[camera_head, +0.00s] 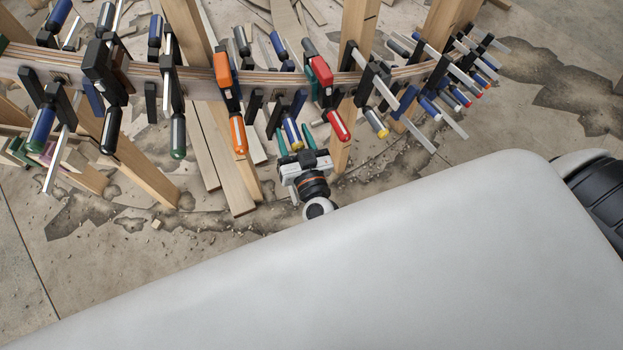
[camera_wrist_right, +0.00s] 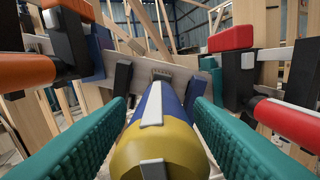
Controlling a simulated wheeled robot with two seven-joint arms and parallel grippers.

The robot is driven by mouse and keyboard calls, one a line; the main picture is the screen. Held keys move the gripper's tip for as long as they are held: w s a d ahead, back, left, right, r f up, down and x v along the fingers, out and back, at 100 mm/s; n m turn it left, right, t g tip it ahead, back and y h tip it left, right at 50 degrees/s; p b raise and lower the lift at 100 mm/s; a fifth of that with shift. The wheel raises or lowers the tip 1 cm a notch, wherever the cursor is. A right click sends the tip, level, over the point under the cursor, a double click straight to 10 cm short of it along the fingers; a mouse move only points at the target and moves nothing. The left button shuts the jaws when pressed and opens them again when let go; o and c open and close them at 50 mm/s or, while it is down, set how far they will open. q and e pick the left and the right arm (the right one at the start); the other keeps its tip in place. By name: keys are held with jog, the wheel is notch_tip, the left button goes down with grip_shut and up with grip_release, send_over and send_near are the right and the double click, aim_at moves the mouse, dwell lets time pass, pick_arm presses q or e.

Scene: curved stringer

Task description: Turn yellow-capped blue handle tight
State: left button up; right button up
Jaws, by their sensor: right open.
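A clamp's blue handle with a yellow cap (camera_head: 292,132) hangs below the curved wooden stringer, near the middle of the head view. In the right wrist view its yellow cap (camera_wrist_right: 162,152) faces the camera, with the blue shaft and a white stripe behind. My right gripper (camera_head: 296,142) reaches up to it from below. Its two teal ridged fingers are open, one on each side of the handle; whether either touches it I cannot tell. My left gripper is not in view.
An orange-handled clamp (camera_head: 238,133) is to the left and a red-handled clamp (camera_head: 338,124) close to the right. Another yellow-capped blue handle (camera_head: 376,122) hangs farther right. The curved stringer (camera_head: 205,88) carries several clamps on wooden posts. Planks (camera_head: 230,182) lie on the floor.

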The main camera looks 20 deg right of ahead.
jog(key=shift+f+n, duration=0.1)
jog(key=shift+n, duration=0.5)
jog(key=s+b, duration=0.1)
jog(key=s, duration=1.1)
jog(key=shift+a+n, duration=0.3)
jog(key=shift+a, duration=0.15)
jog(key=shift+s, duration=0.1)
jog(key=shift+s+a, duration=0.1)
jog(key=shift+s, duration=1.05)
